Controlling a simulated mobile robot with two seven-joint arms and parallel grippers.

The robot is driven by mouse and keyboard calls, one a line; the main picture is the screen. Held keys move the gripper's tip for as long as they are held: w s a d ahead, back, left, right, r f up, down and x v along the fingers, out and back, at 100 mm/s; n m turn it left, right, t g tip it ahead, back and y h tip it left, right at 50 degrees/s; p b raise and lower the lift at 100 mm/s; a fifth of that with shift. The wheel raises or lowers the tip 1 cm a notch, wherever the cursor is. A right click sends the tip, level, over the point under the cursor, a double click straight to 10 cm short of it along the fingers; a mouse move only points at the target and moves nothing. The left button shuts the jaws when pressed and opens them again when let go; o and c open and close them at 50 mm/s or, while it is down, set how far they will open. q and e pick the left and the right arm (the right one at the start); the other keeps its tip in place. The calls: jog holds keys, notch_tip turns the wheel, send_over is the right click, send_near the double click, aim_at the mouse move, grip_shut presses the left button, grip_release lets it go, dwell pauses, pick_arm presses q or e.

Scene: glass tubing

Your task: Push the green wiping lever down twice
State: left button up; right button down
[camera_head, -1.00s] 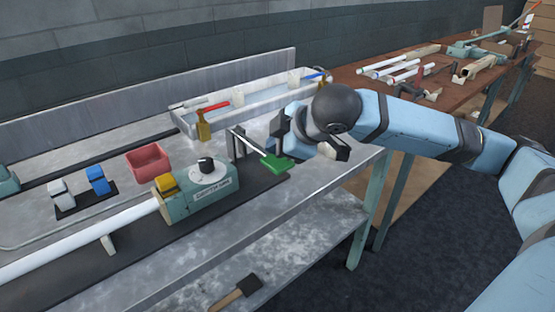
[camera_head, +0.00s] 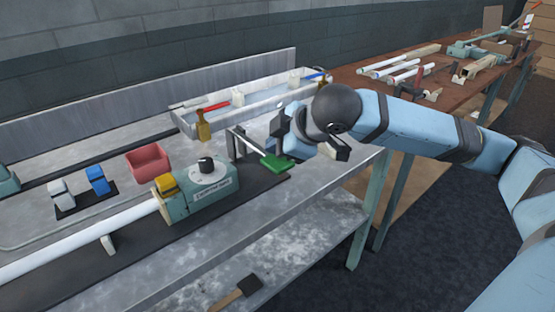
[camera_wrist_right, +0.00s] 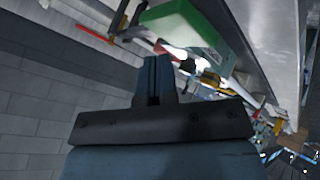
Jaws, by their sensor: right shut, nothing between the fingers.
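The green wiping lever (camera_head: 276,162) is a flat green pad on a thin light rod, reaching out from a dark upright post (camera_head: 237,144) at the bench's right part. My right gripper (camera_head: 274,143) is just behind and above the pad, partly hidden by its own wrist. In the right wrist view, the shut, empty fingers (camera_wrist_right: 155,68) point toward the green lever (camera_wrist_right: 182,24), which lies close beyond them. Whether they touch it I cannot tell. My left gripper is not in view.
A teal unit (camera_head: 199,197) with a dial and a yellow clamp holds a long white tube (camera_head: 75,240). A red bin (camera_head: 148,162) stands behind it. The bench's front edge is close.

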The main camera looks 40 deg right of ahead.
aim_at(281, 164)
jog(key=shift+f, duration=0.2)
jog(key=shift+f, duration=0.25)
jog(key=shift+f+b, duration=0.45)
jog(key=shift+f, duration=1.85)
dwell(1.9)
dwell(0.7)
